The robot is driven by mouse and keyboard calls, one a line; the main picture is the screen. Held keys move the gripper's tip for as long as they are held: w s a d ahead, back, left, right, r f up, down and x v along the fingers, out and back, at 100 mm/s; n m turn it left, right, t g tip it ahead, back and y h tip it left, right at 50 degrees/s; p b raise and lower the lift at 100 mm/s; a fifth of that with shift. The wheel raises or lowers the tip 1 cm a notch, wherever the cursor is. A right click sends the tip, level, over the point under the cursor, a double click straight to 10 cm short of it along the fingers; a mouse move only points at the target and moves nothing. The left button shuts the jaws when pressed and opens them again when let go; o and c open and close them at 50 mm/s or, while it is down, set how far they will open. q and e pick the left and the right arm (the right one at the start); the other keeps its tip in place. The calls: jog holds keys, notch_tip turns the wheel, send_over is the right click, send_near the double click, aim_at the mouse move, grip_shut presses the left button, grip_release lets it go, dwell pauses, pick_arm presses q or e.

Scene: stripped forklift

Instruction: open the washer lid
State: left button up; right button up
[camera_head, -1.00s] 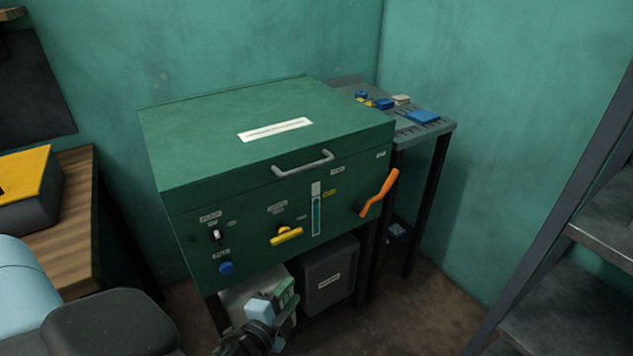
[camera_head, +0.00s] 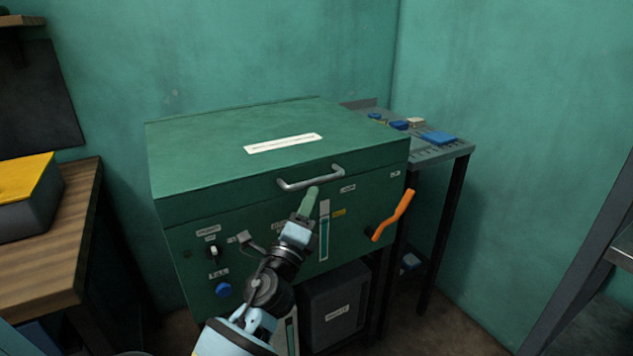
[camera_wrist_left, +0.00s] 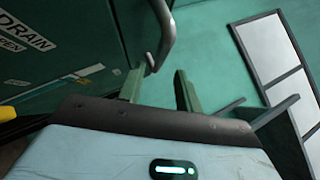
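The washer is a green box with a flat lid (camera_head: 230,160), which lies shut in the head view. A grey bar handle (camera_head: 311,178) sits on the lid's front face. It also shows in the left wrist view (camera_wrist_left: 166,35), close to the fingertips. My left gripper (camera_head: 311,192) is just below the handle in front of the washer. In the left wrist view the left gripper (camera_wrist_left: 160,76) has its two green fingers apart, with nothing held between them. I cannot tell whether a finger touches the handle. My right gripper is not in view.
The front panel has a blue knob (camera_head: 223,290), a sight gauge (camera_head: 324,232) and an orange lever (camera_head: 393,216) at the right. A small side table (camera_head: 445,153) holds blue items. A wooden bench (camera_head: 60,235) stands left, and metal shelving (camera_head: 590,270) right.

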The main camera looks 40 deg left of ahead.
aim_at(317, 182)
pick_arm(q)
jog(key=shift+p+x, duration=0.3)
jog(key=shift+x, duration=2.8)
grip_shut()
